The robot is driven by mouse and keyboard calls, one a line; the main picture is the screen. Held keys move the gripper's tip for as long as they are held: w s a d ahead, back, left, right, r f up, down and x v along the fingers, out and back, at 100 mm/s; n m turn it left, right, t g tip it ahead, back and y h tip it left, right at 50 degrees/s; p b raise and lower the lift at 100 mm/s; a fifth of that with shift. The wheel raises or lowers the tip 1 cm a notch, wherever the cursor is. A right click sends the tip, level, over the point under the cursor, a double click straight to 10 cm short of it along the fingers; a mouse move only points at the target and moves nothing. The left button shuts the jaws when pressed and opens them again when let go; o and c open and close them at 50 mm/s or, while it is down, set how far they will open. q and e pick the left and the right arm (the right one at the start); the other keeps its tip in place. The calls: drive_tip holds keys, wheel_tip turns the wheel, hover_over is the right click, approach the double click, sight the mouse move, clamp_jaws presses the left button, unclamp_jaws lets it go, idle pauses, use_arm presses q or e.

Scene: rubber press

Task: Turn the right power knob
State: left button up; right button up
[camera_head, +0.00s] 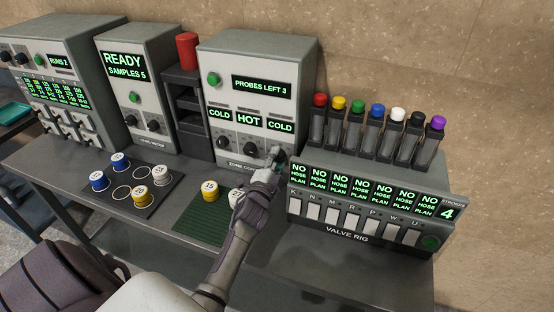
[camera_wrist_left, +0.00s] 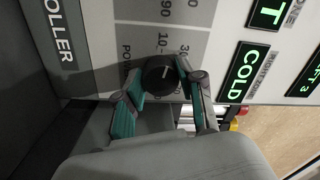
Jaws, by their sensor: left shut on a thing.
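The zone controller (camera_head: 236,75) is a grey box with three dark knobs under displays reading COLD, HOT and COLD. My left gripper (camera_head: 274,160) is at its right-hand knob, which it mostly hides in the head view. In the left wrist view the round black right power knob (camera_wrist_left: 160,74) sits between the two teal-padded fingers of the left gripper (camera_wrist_left: 161,84). The fingers are shut on the knob, one on each side. A white pointer line shows on the knob's face. A COLD display (camera_wrist_left: 244,71) is beside it. My right gripper is not in view.
The valve rig (camera_head: 362,232) stands close to the right of my left arm, with several coloured-cap bottles (camera_head: 376,112) behind. A green ribbed mat (camera_head: 195,226) with a yellow-sided spool (camera_head: 209,191) lies in front of the controller. The cure meter box (camera_head: 140,75) stands to the left.

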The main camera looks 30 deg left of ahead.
use_arm(q)
drive_tip(key=shift+f+n, duration=0.15)
drive_tip(key=shift+n, duration=1.05)
drive_tip(key=o, duration=1.2)
drive_tip(key=shift+c, duration=0.2)
drive_tip(key=v, duration=1.2)
